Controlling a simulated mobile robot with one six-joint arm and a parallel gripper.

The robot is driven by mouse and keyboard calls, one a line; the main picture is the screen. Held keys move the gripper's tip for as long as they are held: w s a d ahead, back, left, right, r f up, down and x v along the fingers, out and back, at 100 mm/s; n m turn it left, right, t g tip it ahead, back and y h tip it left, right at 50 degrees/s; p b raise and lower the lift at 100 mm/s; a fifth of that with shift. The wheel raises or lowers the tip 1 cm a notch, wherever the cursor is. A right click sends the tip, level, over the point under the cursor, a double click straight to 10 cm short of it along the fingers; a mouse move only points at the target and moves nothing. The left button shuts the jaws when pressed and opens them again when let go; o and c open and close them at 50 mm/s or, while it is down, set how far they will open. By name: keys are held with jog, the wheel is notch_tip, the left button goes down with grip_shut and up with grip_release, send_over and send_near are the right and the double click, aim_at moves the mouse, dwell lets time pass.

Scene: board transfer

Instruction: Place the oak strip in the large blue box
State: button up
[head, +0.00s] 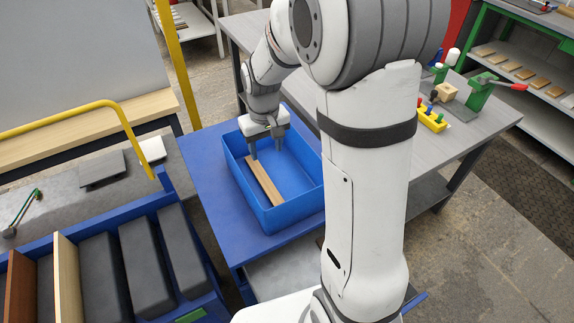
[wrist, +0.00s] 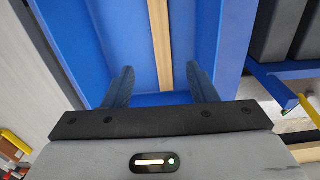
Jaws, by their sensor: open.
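The oak strip (head: 264,181) is a narrow light-wood piece lying inside the large blue box (head: 289,216), along its left side in the head view. In the wrist view the strip (wrist: 160,45) runs up the picture on the box's blue floor. My gripper (head: 266,148) is over the far end of the box, pointing down. Its two fingers show in the wrist view (wrist: 158,85), spread apart on either side of the strip's line, with clear gaps to it. The gripper is open and holds nothing.
The box stands on a blue table (head: 209,170). A blue rack (head: 95,225) with dark slabs and wooden boards is at the lower left. A yellow rail (head: 75,123) rises behind it. A grey workbench (head: 475,120) with green clamps stands to the right.

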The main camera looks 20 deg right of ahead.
jog(key=s+d+r+m+t, duration=0.1)
jog(key=s+r, duration=0.4)
jog(key=s, duration=0.4)
jog(key=s+d+r+m+t, duration=0.1)
jog(key=s+r, duration=0.4)
jog(key=s, duration=0.5)
jog(key=shift+s+d+r+t, duration=0.2)
jog(key=shift+d+t, duration=0.1)
jog(key=shift+t, duration=0.1)
